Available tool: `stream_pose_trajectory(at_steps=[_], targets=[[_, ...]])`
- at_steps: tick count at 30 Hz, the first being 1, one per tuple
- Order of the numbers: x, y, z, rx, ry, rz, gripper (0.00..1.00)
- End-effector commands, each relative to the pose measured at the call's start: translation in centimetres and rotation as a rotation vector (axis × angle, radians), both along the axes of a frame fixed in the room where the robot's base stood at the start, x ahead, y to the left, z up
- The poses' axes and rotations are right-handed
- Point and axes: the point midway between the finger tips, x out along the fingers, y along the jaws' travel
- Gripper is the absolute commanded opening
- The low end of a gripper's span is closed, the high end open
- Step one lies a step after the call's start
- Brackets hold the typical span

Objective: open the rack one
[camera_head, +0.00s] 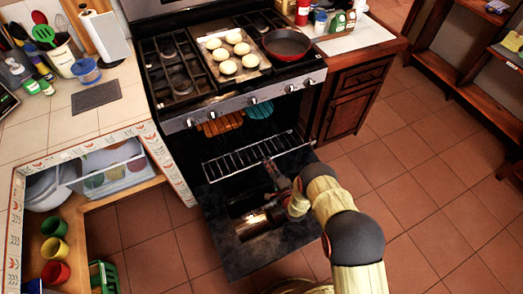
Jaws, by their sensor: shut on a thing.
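The wire oven rack (228,162) sticks partly out of the oven, above the lowered oven door (225,258). My gripper (270,168) reaches in over the door from the front right. It is shut on the rack's front edge near the middle; the fingertips are small and dark here. The rack's back part is in the shadow of the oven opening. My arm covers the right part of the door.
The stove top holds a tray of pale rounds (229,52) and a red pan (287,44). Orange (222,124) and teal (262,105) items show at the oven opening. An open shelf with cups (56,248) stands left; tiled floor (440,190) is clear at right.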

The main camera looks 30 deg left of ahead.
Motion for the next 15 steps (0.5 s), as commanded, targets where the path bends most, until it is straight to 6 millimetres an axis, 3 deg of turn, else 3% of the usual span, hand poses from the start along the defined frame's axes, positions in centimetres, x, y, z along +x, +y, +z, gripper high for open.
stream_pose_trajectory(at_steps=[6, 15], targets=[[-2.2, -2.8, -0.1, -0.002, 0.004, -0.002, 0.00], [-2.9, -3.7, -0.2, -0.002, 0.003, -0.001, 0.00]])
